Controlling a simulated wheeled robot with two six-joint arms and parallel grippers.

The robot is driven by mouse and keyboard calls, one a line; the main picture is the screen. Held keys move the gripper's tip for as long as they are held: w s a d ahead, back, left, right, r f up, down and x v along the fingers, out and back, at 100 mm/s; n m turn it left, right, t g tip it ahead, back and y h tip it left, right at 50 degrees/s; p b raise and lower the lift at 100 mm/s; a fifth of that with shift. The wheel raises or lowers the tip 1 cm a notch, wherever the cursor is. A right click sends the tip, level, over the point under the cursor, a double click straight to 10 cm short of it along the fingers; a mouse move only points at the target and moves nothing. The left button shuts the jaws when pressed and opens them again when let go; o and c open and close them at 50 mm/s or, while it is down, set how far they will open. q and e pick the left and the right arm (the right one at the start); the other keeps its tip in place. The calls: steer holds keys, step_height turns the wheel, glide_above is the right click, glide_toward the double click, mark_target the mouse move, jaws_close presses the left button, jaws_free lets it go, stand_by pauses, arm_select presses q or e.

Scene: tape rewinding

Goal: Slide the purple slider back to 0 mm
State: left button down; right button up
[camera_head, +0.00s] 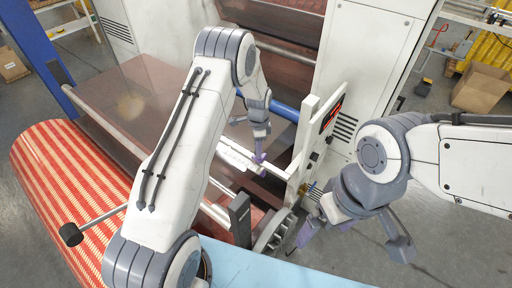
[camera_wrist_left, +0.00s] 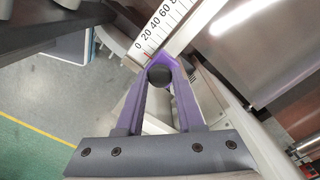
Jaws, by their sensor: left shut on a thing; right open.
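My left gripper (camera_head: 259,157) is over the white ruler bar (camera_head: 238,157) in the head view. In the left wrist view its purple fingers (camera_wrist_left: 159,75) are shut around a dark round knob, the purple slider's knob (camera_wrist_left: 159,74). Purple also shows just above the fingertips, close to the ruler's "0" end; the fingers share that colour, so the slider's outline is hard to separate. The ruler scale (camera_wrist_left: 163,25) shows 0, 20, 40, 60 and 80, rising toward the upper right. My right gripper (camera_head: 305,236) is open, low beside the machine, apart from the slider.
A red-and-cream patterned roll (camera_head: 75,190) lies at the left. A white upright panel (camera_head: 313,135) stands just right of the ruler bar. A light blue surface (camera_head: 270,268) is at the front. Brown boxes (camera_head: 480,88) stand at the far right. Grey floor lies beyond the right arm.

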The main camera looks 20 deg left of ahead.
arm_select(q)
steer(key=c, duration=0.5)
jaws_free()
steer(key=shift+r+b, duration=1.65)
steer(key=shift+r, duration=3.65)
